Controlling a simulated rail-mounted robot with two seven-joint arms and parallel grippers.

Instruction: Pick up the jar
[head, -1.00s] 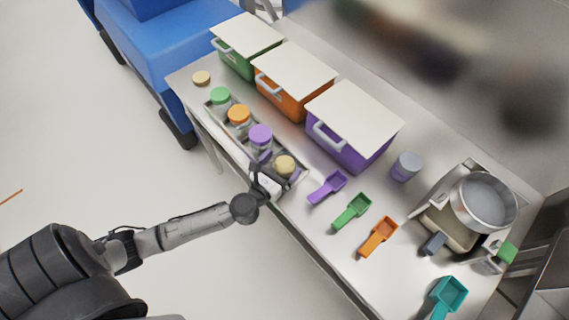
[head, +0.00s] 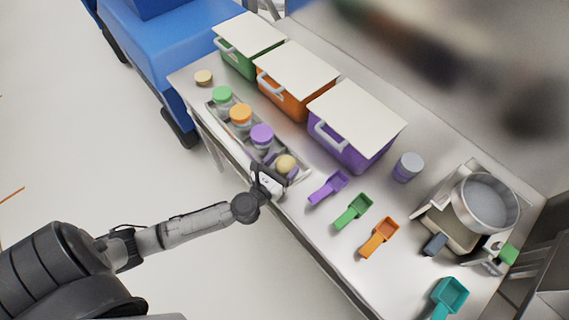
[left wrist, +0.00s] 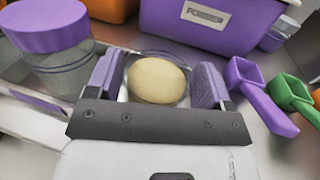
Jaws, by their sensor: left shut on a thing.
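The jar with the tan lid (head: 287,162) is at the near end of the narrow tray (head: 213,112). My left gripper (head: 281,166) is shut on this jar, with a finger on each side. In the left wrist view the tan lid (left wrist: 157,80) shows between the two purple finger pads, with clear jar wall around it. The jar's base is hidden, so I cannot tell whether it touches the tray. Jars with purple (head: 262,134), orange (head: 240,113) and green (head: 222,94) lids stand in a row beside it. My right gripper is not in view.
Green (head: 236,64), orange (head: 281,98) and purple (head: 340,153) bins with white lids stand behind the tray. Purple, green, orange and teal scoops (head: 448,293) lie to the right. A metal pan (head: 486,203) sits at the far right. A loose tan lid (head: 203,77) lies at the left.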

